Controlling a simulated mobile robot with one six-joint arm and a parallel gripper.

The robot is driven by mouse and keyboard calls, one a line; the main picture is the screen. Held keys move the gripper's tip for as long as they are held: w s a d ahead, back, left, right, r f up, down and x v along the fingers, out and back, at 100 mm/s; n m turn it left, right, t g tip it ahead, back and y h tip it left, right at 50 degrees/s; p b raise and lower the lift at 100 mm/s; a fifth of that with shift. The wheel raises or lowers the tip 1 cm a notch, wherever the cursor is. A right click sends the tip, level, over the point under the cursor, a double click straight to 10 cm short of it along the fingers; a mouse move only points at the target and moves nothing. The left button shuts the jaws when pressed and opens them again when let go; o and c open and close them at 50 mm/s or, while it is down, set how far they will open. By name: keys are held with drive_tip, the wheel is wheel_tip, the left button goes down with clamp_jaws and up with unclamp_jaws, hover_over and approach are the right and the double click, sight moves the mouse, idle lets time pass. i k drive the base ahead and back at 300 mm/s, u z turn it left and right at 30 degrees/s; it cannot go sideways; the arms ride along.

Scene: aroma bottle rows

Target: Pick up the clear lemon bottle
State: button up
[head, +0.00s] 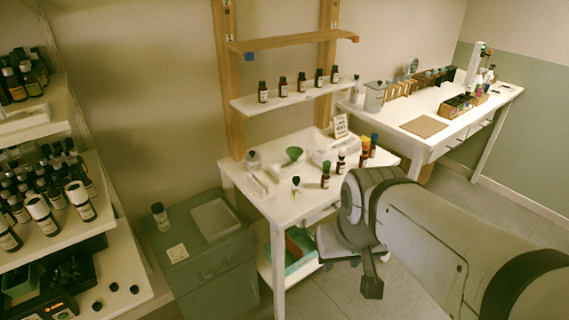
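Several small bottles stand on the white desk (262,205) in the middle. A small pale bottle with a dark cap (296,188) is at the desk's front; it looks clear, but I cannot read its label. To its right are dark bottles with a green cap (326,177), a black cap (341,163), an orange cap (363,156) and a blue cap (374,144). I cannot tell which bottle is lemon. My arm reaches in from the right, and its dark end, my gripper (372,286), hangs low in front of the desk, apart from the bottles. Its fingers cannot be made out.
A wooden rack (292,42) above the desk holds a row of dark bottles. A green bowl (294,153) and a small sign (340,126) are on the desk. Crowded shelves (50,230) stand left, a grey-green cabinet (215,265) beside the desk, another white table (455,125) at right.

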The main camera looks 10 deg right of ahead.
sight(296, 190)
drive_tip(key=u, duration=0.1)
drive_tip(key=i, duration=1)
drive_tip(key=u, duration=1.4)
drive_tip(key=k, duration=1.25)
drive_tip(key=z, duration=0.5)
drive_tip(key=i, duration=0.6)
drive_tip(key=z, duration=0.05)
